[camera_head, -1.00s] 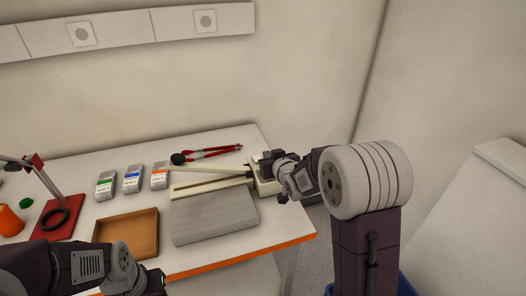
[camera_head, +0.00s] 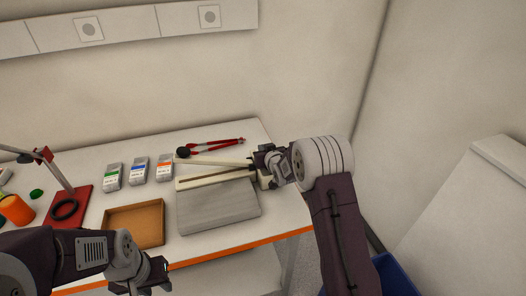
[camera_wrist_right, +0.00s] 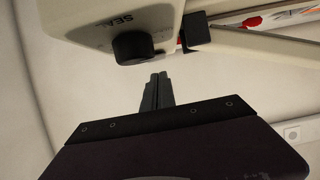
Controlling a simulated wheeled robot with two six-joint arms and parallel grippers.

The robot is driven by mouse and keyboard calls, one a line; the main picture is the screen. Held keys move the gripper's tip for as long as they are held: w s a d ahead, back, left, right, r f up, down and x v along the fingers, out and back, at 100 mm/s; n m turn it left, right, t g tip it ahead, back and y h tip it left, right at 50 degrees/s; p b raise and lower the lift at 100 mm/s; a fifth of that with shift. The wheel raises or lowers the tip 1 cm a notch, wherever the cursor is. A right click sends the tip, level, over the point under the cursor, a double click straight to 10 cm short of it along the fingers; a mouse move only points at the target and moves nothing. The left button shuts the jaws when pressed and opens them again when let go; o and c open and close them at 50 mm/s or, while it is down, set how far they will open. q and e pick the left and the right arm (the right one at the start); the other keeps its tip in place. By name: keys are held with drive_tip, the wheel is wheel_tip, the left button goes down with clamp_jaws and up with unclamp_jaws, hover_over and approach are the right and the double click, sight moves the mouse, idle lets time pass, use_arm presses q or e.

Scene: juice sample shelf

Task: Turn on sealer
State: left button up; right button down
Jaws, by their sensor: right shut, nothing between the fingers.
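The sealer (camera_head: 213,178) is a cream bar machine with a raised long arm, on the right part of the table. In the right wrist view its cream housing (camera_wrist_right: 85,15) fills the top left, with the word SEAL and a round black knob (camera_wrist_right: 133,47). My right gripper (camera_wrist_right: 157,80) is shut and empty, its fingertips just below and right of the knob, with a gap showing between them in the picture. In the head view my right arm hides the sealer's right end. My left gripper (camera_head: 150,277) is low in front of the table, away from the sealer; its fingers are unclear.
A grey plate (camera_head: 218,206) lies in front of the sealer, with a brown tray (camera_head: 135,225) to its left. Several labelled pouches (camera_head: 138,172) stand behind the tray. A red-handled tool (camera_head: 218,146) lies behind the sealer. A red stand base (camera_head: 70,207) is at left.

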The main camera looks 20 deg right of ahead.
drive_tip(key=shift+s+f, duration=0.25)
drive_tip(key=shift+f, duration=0.3)
drive_tip(key=shift+f, duration=0.1)
drive_tip(key=shift+f+b, duration=0.3)
drive_tip(key=shift+b, duration=0.1)
drive_tip(key=shift+f+b, duration=0.25)
drive_tip(key=shift+b, duration=0.1)
drive_tip(key=shift+s+r, duration=0.15)
drive_tip(key=shift+r, duration=0.15)
drive_tip(key=shift+r+p, duration=0.35)
drive_tip(key=shift+p, duration=0.15)
drive_tip(key=shift+r, duration=0.45)
